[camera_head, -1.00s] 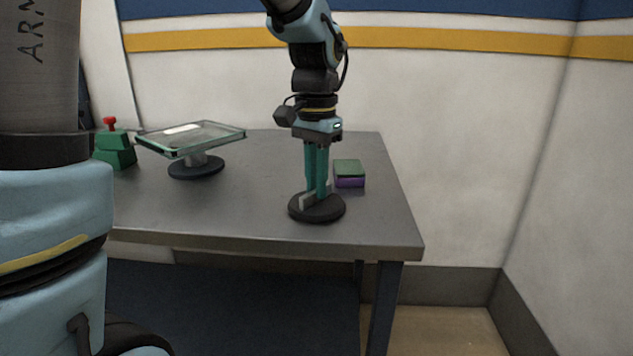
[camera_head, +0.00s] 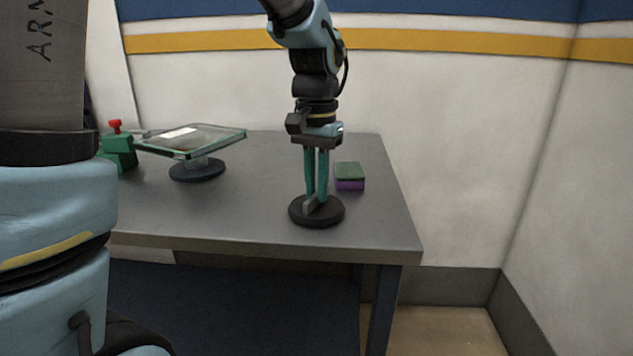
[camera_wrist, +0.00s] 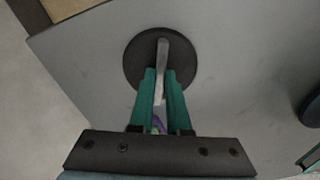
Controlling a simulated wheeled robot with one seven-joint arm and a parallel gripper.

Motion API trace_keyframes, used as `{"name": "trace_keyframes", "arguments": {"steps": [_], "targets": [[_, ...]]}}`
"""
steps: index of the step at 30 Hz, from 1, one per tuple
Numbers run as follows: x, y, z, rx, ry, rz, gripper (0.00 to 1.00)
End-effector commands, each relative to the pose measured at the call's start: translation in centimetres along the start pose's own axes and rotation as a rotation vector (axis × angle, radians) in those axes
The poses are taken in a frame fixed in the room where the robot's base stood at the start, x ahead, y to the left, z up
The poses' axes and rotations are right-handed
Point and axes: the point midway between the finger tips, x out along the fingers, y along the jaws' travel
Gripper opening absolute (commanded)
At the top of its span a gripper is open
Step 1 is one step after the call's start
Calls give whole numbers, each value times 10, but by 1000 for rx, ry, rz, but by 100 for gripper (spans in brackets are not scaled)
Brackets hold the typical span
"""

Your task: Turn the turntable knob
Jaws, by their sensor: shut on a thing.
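The turntable knob is a dark round disc (camera_head: 330,216) with a grey upright bar (camera_head: 309,207) across its top, near the table's front right. In the wrist view the disc (camera_wrist: 134,62) and its bar (camera_wrist: 163,68) lie straight ahead of the fingers. My gripper (camera_head: 316,197) points down over the knob with its two green fingers around the bar. It is shut on the bar; the fingers also show in the wrist view (camera_wrist: 161,88). The fingers hide part of the bar.
A small block, green above and purple below (camera_head: 349,177), lies right behind the knob. A tilted glass-topped stand (camera_head: 197,170) and a green object with a red top (camera_head: 118,150) stand at the left. The grey table (camera_head: 255,205) is otherwise bare around the knob.

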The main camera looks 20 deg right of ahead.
Motion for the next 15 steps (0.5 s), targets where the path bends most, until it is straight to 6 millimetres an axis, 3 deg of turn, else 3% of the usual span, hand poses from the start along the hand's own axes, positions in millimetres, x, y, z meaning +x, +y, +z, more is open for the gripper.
{"name": "trace_keyframes", "arguments": {"steps": [15], "targets": [[-2,0,0,-485,0,0,0]]}}
